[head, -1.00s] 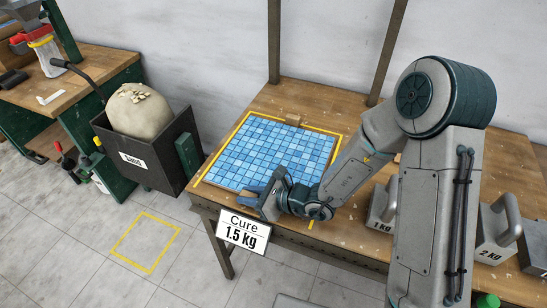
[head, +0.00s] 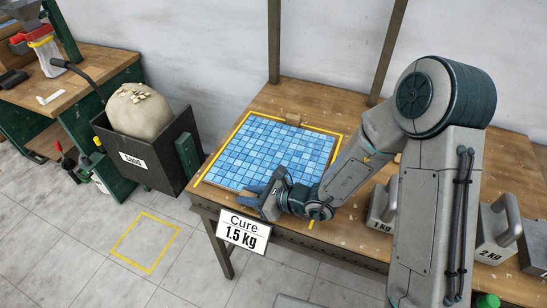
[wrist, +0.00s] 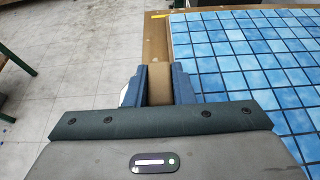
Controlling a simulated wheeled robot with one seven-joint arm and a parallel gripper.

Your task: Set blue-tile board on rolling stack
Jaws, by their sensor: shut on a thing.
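The blue-tile board (head: 272,153) lies flat on the wooden workbench, inside a yellow outline. Its blue tiles also fill the right of the wrist view (wrist: 245,55). My gripper (head: 256,189) is at the board's near edge. I cannot make out a rolling stack in these views.
A "Cure 1.5 kg" sign (head: 243,232) hangs on the bench's (head: 350,100) front. Weights marked 1 kg (head: 383,208) and 2 kg (head: 494,235) stand to the right. A sand bin (head: 148,160) stands left. The floor inside the yellow square (head: 145,243) is empty.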

